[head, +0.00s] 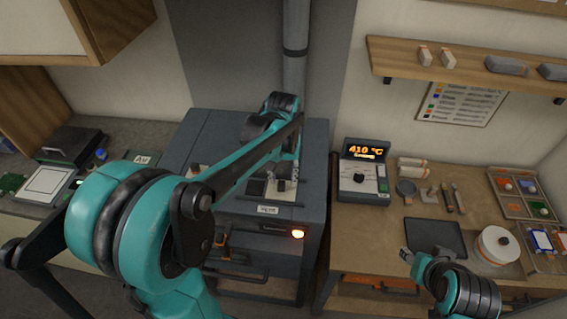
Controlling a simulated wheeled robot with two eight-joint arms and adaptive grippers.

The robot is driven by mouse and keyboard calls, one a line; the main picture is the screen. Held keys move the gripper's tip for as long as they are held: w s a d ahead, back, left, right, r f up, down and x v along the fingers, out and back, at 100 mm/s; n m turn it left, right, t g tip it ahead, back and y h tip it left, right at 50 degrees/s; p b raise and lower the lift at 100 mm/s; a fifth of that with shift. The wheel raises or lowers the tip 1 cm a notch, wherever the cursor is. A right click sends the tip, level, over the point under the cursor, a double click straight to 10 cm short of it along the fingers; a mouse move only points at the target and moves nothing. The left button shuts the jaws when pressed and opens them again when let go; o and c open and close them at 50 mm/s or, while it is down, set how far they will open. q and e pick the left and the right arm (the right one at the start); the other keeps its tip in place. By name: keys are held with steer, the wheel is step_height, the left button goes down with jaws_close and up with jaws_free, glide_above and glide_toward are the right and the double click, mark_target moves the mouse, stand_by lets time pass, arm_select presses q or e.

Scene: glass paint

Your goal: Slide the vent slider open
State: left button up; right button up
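The grey kiln (210,130) stands in the middle of the head view, with a white label (268,210) at the front edge of its top that seems to read VENT. Just behind the label is the vent slider area (257,188), with small dark parts and a rail. My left arm reaches over the kiln, and my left gripper (284,184) is low at this vent area. Its fingers are small and partly hidden by my arm, so contact and opening are unclear. My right gripper (405,254) is low at the right, by the bench's front edge, away from the kiln.
A controller (362,185) reading 410 °C stands right of the kiln on the wooden bench (390,235). A dark tray (435,237), tools and a white round container (495,246) lie there. A flue pipe (295,60) rises behind. An orange light (297,233) glows on the kiln's front.

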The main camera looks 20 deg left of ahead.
mark_target(283, 183)
arm_select(q)
step_height(283, 183, up, 9)
steer(key=shift+f, duration=0.2)
stand_by(0.5)
